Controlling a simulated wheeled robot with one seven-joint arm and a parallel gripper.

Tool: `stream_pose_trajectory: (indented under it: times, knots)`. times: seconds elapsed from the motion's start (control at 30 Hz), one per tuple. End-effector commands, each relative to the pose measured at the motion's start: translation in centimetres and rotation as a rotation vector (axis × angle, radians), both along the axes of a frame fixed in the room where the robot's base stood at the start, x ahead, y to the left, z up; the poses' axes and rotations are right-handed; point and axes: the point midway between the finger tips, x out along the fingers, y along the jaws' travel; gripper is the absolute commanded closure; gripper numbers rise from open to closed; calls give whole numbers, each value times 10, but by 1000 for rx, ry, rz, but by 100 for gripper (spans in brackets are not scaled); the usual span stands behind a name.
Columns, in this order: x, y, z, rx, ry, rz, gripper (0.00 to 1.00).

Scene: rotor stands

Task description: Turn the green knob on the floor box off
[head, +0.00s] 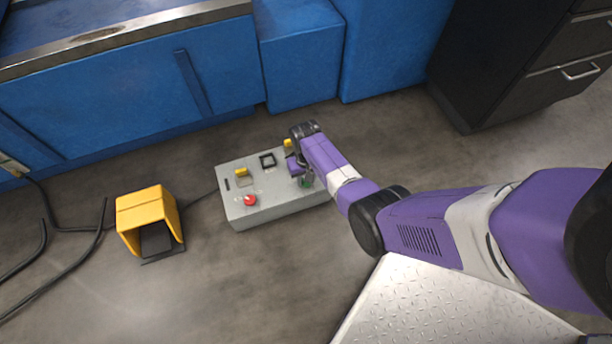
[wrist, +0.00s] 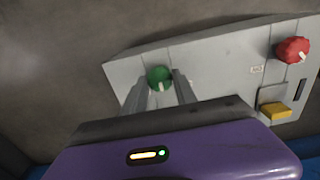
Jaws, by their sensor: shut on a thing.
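The grey floor box (head: 277,207) lies on the floor in the middle of the head view, and its grey top also fills the upper right of the wrist view (wrist: 215,62). The green knob (wrist: 159,77) has a pale pointer mark and shows between the fingertips in the wrist view. In the head view the green knob (head: 306,182) is mostly covered by my gripper. My gripper (wrist: 160,84) reaches down onto the box with its two fingers shut on the sides of the green knob.
A red knob (head: 250,200) and yellow switches (head: 241,172) sit on the same box. A yellow foot-pedal housing (head: 147,214) stands to its left, with black cables (head: 75,231) beyond. Blue cabinets (head: 130,99) stand behind. Floor in front of the box is clear.

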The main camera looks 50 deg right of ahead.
Motion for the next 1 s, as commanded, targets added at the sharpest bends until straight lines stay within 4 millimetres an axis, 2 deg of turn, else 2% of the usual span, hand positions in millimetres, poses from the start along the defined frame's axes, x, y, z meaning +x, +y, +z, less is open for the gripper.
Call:
stream_pose_trajectory:
  times: [0.6, 1.0]
  knots:
    - [0, 0, 1, 0, 1, 561, 100]
    - [-1, 0, 0, 1, 2, 768, 100]
